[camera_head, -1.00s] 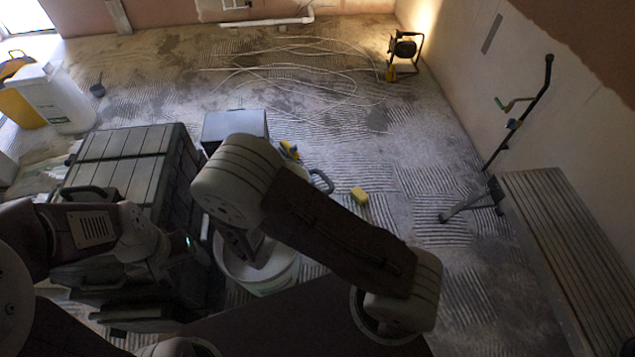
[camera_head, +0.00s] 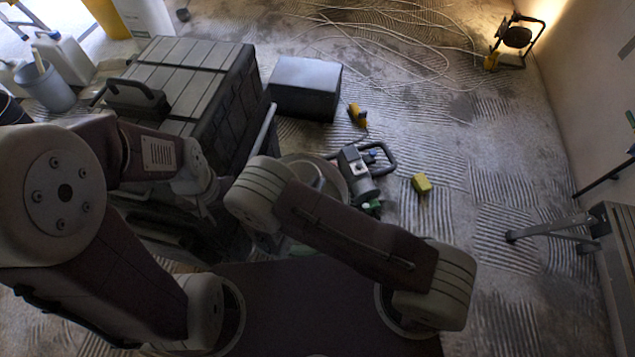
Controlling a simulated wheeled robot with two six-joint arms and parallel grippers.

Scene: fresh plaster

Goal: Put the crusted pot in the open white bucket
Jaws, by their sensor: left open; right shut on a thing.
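The open white bucket (camera_head: 335,182) stands on the floor in the middle, largely hidden behind my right forearm. A pale, rounded thing (camera_head: 305,173) shows inside its rim beside my wrist. It looks like the crusted pot, but most of it is hidden. My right gripper (camera_head: 263,238) points down below its wrist, at the bucket's left side. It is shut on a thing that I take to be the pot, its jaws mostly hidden. My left gripper (camera_head: 212,207) is open, in shadow over the front of the dark ribbed case, left of the bucket.
A large ribbed case (camera_head: 195,85) stands left of the bucket, a dark box (camera_head: 305,88) behind it. A grey tool with a loop handle (camera_head: 358,175) lies close on the right. A yellow sponge (camera_head: 421,183) and a work lamp (camera_head: 515,38) are farther right.

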